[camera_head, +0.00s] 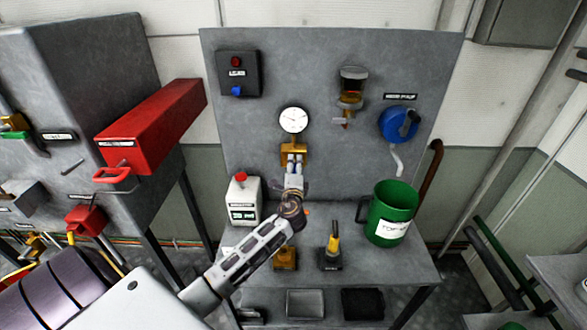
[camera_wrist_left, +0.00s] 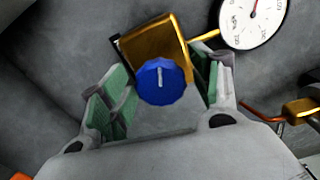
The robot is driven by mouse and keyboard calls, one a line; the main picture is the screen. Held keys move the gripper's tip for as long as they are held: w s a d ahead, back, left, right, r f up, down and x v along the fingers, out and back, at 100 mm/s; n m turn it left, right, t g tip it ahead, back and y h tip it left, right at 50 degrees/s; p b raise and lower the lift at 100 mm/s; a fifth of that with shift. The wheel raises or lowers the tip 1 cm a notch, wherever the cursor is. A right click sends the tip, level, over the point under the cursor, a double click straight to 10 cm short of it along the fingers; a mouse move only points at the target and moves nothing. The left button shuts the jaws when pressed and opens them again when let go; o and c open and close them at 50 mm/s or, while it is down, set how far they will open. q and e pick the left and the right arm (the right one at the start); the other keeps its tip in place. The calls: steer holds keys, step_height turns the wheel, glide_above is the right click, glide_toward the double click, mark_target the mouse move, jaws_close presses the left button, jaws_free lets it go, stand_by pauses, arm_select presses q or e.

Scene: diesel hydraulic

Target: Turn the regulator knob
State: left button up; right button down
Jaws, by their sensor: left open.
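The regulator is a brass block (camera_wrist_left: 155,48) with a blue faceted knob (camera_wrist_left: 162,82) that bears a pale pointer mark. In the head view the brass regulator (camera_head: 294,150) is mounted on the grey panel below the round white gauge (camera_head: 293,120). The gauge also shows in the left wrist view (camera_wrist_left: 252,18). My left gripper (camera_wrist_left: 155,90) is open, with its green-padded fingers on either side of the knob. I cannot tell whether the pads touch it. In the head view my left gripper (camera_head: 294,170) hides the knob. My right gripper is not in view.
A white bottle with a red cap (camera_head: 243,200) stands left of my gripper on the grey bench. A green jug (camera_head: 391,212) stands at the right. A red box (camera_head: 150,125) juts out at the left.

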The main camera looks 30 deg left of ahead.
arm_select(q)
steer(key=v, duration=1.1)
steer(key=shift+s+d, duration=0.2)
steer(key=shift+f, duration=0.1)
stand_by(0.5)
